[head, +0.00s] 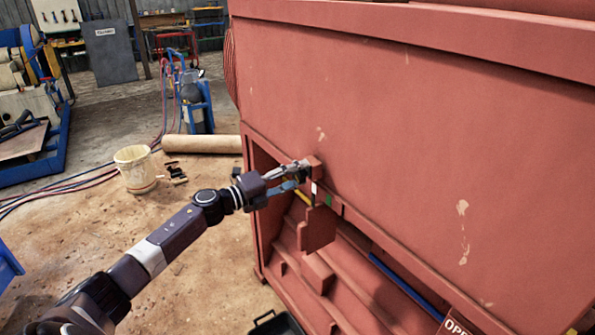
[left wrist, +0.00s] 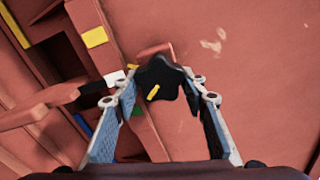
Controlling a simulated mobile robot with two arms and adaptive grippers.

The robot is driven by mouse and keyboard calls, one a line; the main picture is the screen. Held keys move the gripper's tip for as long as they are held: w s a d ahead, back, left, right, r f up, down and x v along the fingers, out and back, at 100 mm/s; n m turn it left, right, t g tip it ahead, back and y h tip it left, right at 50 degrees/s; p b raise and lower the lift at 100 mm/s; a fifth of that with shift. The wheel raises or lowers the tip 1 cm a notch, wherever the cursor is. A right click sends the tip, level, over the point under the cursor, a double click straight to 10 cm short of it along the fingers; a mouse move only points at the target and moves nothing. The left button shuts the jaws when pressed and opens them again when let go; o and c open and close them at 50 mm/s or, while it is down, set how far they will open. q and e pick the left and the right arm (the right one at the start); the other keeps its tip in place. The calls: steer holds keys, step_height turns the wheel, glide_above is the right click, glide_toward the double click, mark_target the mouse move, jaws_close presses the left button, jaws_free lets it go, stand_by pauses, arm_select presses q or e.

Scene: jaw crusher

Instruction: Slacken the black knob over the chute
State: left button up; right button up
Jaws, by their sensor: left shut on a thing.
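The black knob (left wrist: 161,92) has a lobed shape with a yellow mark on its face. It sits against the red crusher wall, between the two fingers of my left gripper (left wrist: 160,76) in the left wrist view. The fingers are closed on it from both sides. In the head view my left gripper (head: 301,174) is at the front of the red crusher (head: 400,110), at the upper edge of the chute opening (head: 285,215). There the fingers mostly hide the knob. My right gripper is in neither view.
Below the gripper, a red plate (head: 318,230) juts out near yellow, white and green marks. A blue bar (head: 408,285) runs along the lower right. A bucket (head: 136,168) and a tan roll (head: 202,144) are on the floor to the left.

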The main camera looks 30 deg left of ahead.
arm_select(q)
steer(key=shift+r+n+p, duration=0.1)
steer(key=shift+n+p, duration=0.35)
steer(key=shift+n, duration=0.65)
steer(key=o, duration=1.2)
steer(key=shift+c, duration=0.2)
steer(key=v, duration=1.2)
